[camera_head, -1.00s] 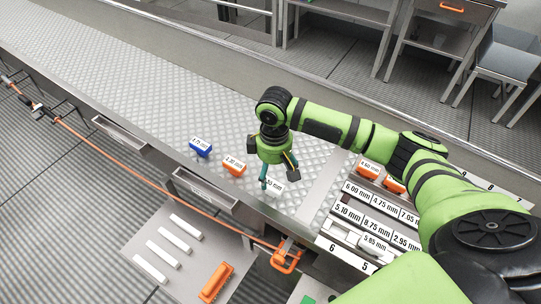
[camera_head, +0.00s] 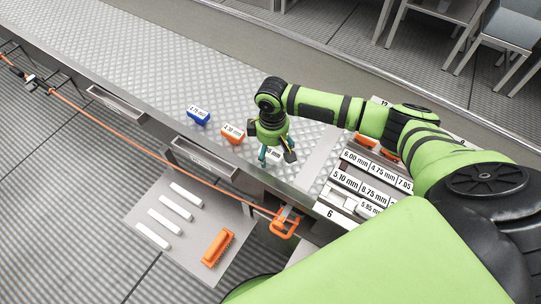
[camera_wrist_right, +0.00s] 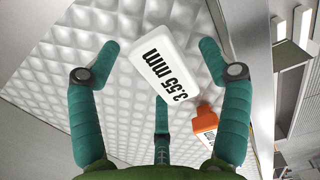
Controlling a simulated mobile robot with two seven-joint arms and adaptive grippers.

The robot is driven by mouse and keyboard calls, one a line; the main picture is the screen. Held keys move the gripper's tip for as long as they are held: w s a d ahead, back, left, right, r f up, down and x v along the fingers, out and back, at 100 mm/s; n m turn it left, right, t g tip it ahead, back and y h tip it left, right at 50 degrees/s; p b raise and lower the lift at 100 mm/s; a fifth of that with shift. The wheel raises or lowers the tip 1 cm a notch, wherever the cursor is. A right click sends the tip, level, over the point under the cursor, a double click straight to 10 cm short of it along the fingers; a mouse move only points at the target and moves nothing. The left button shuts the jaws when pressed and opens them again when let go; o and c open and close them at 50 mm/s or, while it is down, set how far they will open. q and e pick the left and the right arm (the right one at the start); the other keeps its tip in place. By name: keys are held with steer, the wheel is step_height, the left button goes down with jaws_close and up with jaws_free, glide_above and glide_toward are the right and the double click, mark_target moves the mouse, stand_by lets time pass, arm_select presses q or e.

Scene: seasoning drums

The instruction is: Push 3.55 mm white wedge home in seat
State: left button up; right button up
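The white wedge labelled 3.55 mm (camera_wrist_right: 165,65) lies on the dimpled metal counter, label facing my right wrist camera. In the head view it is mostly hidden behind my right gripper (camera_head: 271,156). In the wrist view the fingers of this gripper (camera_wrist_right: 160,85) are spread around the wedge with gaps on both sides, so it is open and not holding it. The rack of labelled places (camera_head: 336,180) stands to the right on the counter; I cannot make out a 3.55 mm seat. My left gripper is not in view.
An orange wedge (camera_head: 232,134) and a blue wedge (camera_head: 198,117) lie left of my gripper. The orange one also shows near the white wedge in the wrist view (camera_wrist_right: 206,120). An orange brush (camera_head: 217,247) and several white bars (camera_head: 170,214) lie on a lower plate.

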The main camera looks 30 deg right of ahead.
steer(key=c, duration=1.1)
